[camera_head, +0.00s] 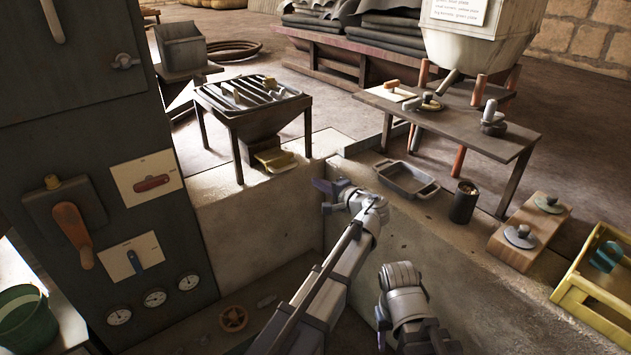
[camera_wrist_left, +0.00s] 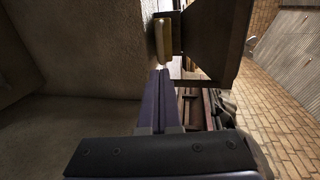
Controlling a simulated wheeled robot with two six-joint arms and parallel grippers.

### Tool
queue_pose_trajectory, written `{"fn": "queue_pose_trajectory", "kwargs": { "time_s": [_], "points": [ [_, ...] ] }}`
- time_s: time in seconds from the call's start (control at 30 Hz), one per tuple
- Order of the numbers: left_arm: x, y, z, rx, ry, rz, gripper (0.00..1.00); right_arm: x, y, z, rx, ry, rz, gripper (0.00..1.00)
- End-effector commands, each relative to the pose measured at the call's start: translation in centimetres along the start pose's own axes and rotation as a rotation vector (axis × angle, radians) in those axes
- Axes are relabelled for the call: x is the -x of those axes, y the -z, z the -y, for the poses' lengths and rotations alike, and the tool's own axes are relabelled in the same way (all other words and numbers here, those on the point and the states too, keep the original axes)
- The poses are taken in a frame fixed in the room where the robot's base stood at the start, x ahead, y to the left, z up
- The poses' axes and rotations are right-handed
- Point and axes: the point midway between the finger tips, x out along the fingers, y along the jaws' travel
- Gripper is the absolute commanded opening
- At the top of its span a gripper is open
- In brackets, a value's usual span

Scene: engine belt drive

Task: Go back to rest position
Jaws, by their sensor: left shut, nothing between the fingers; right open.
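My left gripper (camera_head: 322,190) is over the low stone wall, short of the yellow-lipped chute under the slatted hopper table (camera_head: 250,100). In the left wrist view its purple fingers (camera_wrist_left: 160,100) lie side by side, shut with nothing between them. Beyond their tips the dark chute body (camera_wrist_left: 215,40) and its yellowish lip (camera_wrist_left: 163,40) show, apart from the fingers as far as I can tell. My right gripper (camera_head: 382,318) is low at the bottom centre, in front of the stone ledge, open and seemingly empty. Its fingers are small and hard to make out.
A grey tray (camera_head: 407,180), dark can (camera_head: 464,202), wooden block with knobs (camera_head: 530,232) and yellow crate (camera_head: 597,285) line the ledge at right. A tall control cabinet (camera_head: 100,130) stands left. A handwheel (camera_head: 233,319) lies in the recess. A bench (camera_head: 455,125) stands behind.

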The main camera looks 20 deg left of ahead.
Motion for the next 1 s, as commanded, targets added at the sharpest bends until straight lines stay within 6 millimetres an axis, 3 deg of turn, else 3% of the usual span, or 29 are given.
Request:
{"fn": "queue_pose_trajectory", "kwargs": {
  "time_s": [0.17,0.33,0.5,0.7,1.0],
  "points": [
    [-0.2,-1.8,-1.3,0.032,-0.060,0.024,0.00,0.0,0.0,0.0,0.000,0.000,0.000,0.50],
    [0.2,-8.6,-7.2,0.174,-0.337,0.129,0.00,0.0,0.0,0.0,0.000,0.000,0.000,0.50],
    [3.4,-14.5,-13.9,0.340,-0.682,0.248,0.00,0.0,0.0,0.0,0.000,0.000,0.000,0.50],
    [7.7,-17.3,-17.9,0.460,-0.953,0.326,0.00,0.0,0.0,0.0,0.000,0.000,0.000,0.50],
    [13.4,-19.4,-20.6,0.575,-1.239,0.389,0.00,0.0,0.0,0.0,0.000,0.000,0.000,0.50]
  ]
}}
